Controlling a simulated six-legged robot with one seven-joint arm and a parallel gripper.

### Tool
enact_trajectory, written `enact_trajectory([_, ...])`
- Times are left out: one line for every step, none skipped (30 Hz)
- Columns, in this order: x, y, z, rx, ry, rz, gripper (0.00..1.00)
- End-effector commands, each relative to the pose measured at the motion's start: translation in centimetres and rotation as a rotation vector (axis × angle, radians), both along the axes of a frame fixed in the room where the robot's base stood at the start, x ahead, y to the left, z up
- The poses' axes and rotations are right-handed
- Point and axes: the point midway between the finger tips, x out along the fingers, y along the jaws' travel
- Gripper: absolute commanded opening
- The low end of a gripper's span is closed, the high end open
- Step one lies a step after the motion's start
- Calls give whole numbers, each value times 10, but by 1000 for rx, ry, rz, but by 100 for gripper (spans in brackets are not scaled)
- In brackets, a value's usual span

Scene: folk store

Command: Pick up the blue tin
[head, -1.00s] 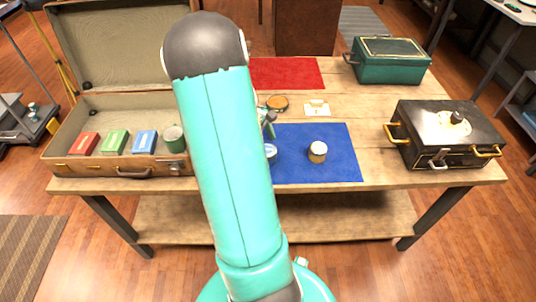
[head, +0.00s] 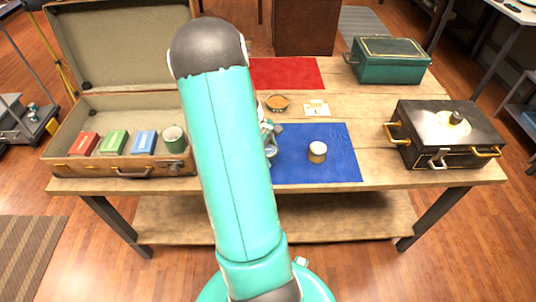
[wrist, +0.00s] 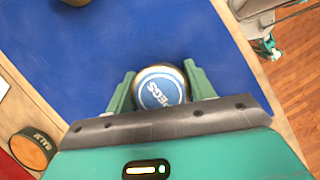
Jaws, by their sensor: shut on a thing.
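The blue tin (wrist: 160,90) is a small round tin with a blue lid lettered "PEGS" and a pale rim, seen from above in the wrist view. It stands on the blue mat (wrist: 70,55). My gripper (wrist: 160,86) has its two green fingers on either side of the tin, shut on it. In the head view, my gripper (head: 271,132) is low over the left part of the mat, and my arm hides most of it. Only a bit of the tin (head: 270,152) shows there.
A cream-topped tin (head: 317,152) stands on the mat to the right. An orange-topped round tin (head: 277,103) and a white card (head: 316,109) lie behind. An open suitcase (head: 125,168) with coloured boxes is left; a black chest (head: 420,150) and green box (head: 390,68) are right.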

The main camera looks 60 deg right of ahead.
Motion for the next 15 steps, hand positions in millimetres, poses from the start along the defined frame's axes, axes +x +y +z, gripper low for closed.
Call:
enact_trajectory([0,0,0,0,0,0,29])
enact_trajectory([0,0,0,0,0,0,29])
enact_trajectory([0,0,0,0,0,0,29])
enact_trajectory([0,0,1,0,0,0,29])
enact_trajectory([0,0,1,-1,0,0,29])
enact_trajectory([0,0,3,-1,-1,0,29])
enact_trajectory([0,0,4,-1,-1,0,29])
enact_trajectory([0,0,6,-2,-1,0,29])
enact_trajectory([1,-1,9,-2,-2,0,29])
enact_trajectory([1,-1,11,-3,-2,0,29])
enact_trajectory([1,-1,15,-3,-3,0,29])
enact_trajectory([1,-1,20,-3,-2,0,29])
enact_trajectory([1,-1,25,-3,-3,0,29])
enact_trajectory([1,-1,31,-4,-4,0,29])
enact_trajectory([4,-4,38,-4,-3,2,29])
